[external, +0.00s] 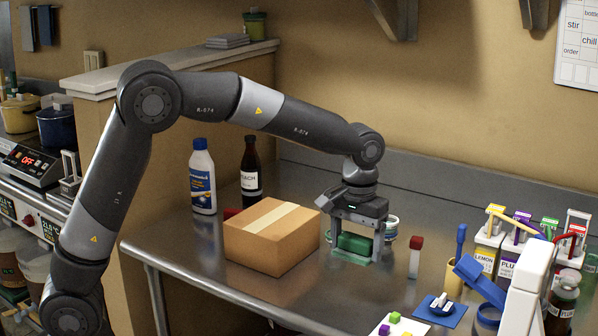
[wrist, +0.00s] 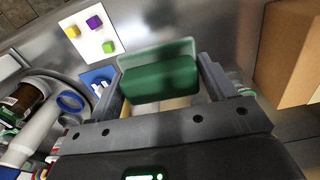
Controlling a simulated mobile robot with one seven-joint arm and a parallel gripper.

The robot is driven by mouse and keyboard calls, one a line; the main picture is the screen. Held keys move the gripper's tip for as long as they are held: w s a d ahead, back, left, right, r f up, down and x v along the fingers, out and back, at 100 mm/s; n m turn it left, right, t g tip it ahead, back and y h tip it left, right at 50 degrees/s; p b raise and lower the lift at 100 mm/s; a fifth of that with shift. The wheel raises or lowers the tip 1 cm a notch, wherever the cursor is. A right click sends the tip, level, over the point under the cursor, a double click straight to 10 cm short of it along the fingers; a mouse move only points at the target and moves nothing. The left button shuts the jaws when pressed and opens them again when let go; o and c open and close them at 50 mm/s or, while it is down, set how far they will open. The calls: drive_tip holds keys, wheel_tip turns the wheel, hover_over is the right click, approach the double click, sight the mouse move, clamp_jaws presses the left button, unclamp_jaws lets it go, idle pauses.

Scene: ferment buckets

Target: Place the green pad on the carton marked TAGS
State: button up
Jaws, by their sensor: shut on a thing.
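The green pad (external: 354,243) is a dark green block between the fingers of my gripper (external: 357,247). In the wrist view the pad (wrist: 160,80) spans the gap between both fingers, and my gripper (wrist: 163,88) is shut on it. A paler green flat piece (wrist: 155,49) shows beside the pad; I cannot tell whether it is part of it. The pad is low, close to the steel counter; any gap beneath is unclear. A closed brown carton (external: 262,247) with a pale tape strip stands just left of my gripper. No TAGS marking is visible on it. The carton (wrist: 291,55) is at the right in the wrist view.
A white-and-blue bottle (external: 203,178) and a dark bottle (external: 250,168) stand behind the carton. A red-topped white block (external: 415,257) is right of my gripper. A blue tray (external: 439,309), a white card (external: 394,327) with cubes and several labelled containers occupy the right.

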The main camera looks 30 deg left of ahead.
drive_tip(key=w+a+r, duration=0.1)
drive_tip(key=a+r, duration=0.3)
drive_tip(key=a, duration=0.5)
drive_tip(key=w+a+r, duration=0.1)
drive_tip(key=a+r, duration=0.4)
drive_tip(key=a, duration=0.4)
hover_over(272, 217)
drive_tip(key=f, duration=0.7)
drive_tip(key=shift+s+d, duration=0.15)
drive_tip(key=shift+d, duration=0.05)
drive_tip(key=shift+a+f, duration=0.15)
drive_tip(key=shift+f, duration=1.95)
drive_tip(key=shift+f, duration=0.1)
drive_tip(key=o, duration=1)
